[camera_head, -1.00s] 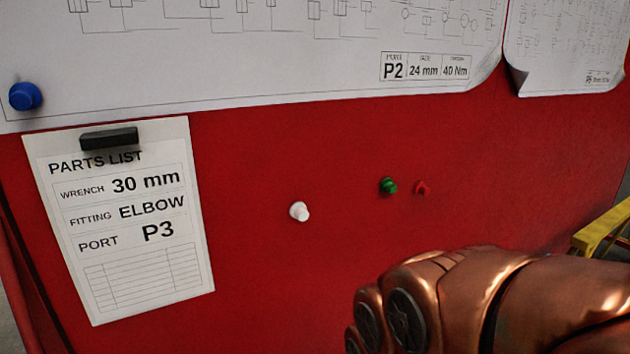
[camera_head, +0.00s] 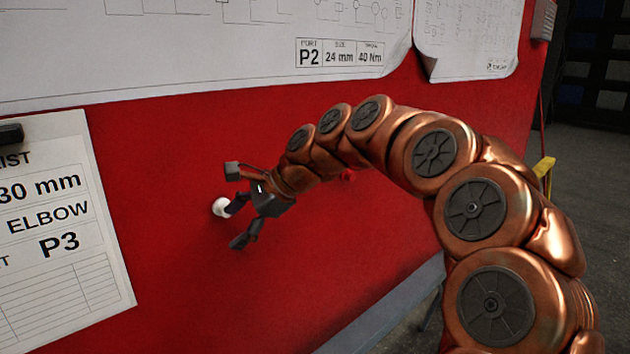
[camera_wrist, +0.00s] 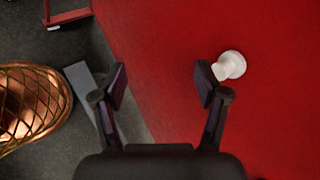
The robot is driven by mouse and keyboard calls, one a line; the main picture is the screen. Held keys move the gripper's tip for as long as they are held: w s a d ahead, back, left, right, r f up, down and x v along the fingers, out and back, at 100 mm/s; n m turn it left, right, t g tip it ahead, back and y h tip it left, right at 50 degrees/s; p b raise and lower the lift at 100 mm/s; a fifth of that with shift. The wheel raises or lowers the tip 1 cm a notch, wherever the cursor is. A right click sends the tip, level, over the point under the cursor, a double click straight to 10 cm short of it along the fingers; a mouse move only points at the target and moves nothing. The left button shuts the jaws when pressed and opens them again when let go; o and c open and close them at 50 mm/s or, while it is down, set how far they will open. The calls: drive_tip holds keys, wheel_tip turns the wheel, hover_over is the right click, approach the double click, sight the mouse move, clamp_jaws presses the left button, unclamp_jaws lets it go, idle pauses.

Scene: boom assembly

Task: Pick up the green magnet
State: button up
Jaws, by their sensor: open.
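My gripper (camera_head: 235,207) is in front of the board in the head view, near the white magnet (camera_head: 220,207). In the wrist view my gripper (camera_wrist: 161,84) has its two fingers spread, with nothing between them. The white magnet (camera_wrist: 231,65) is just beside the right finger, outside the gap; I cannot tell whether they touch.
The red board (camera_head: 190,290) carries a parts list sheet (camera_head: 65,255) at the left and drawings (camera_head: 180,50) along the top. A grey ledge (camera_head: 390,305) runs along the board's lower edge. Yellow metal (camera_head: 544,172) shows at the right. Bare board lies below the gripper.

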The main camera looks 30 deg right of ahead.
drive_tip(key=w+d+r+m+t+h+b, duration=0.1)
drive_tip(key=w+d+m+t+h, duration=0.2)
drive_tip(key=d+m, duration=0.9)
drive_tip(key=w+d+r+m+t+b, duration=0.1)
drive_tip(key=w+d+m+t, duration=0.35)
drive_tip(key=d, duration=1.45)
drive_tip(key=shift+m+g, duration=0.25)
drive_tip(key=shift+g, duration=0.1)
drive_tip(key=shift+f+p+x, duration=0.15)
drive_tip(key=shift+p+x, duration=0.1)
drive_tip(key=shift+x, duration=1.8)
drive_tip(key=shift+f+p+x, duration=0.15)
drive_tip(key=shift+p+x, duration=0.1)
drive_tip(key=shift+x, duration=1.8)
drive_tip(key=shift+s+d, duration=0.1)
drive_tip(key=shift+d, duration=0.05)
drive_tip(key=c, duration=1.2)
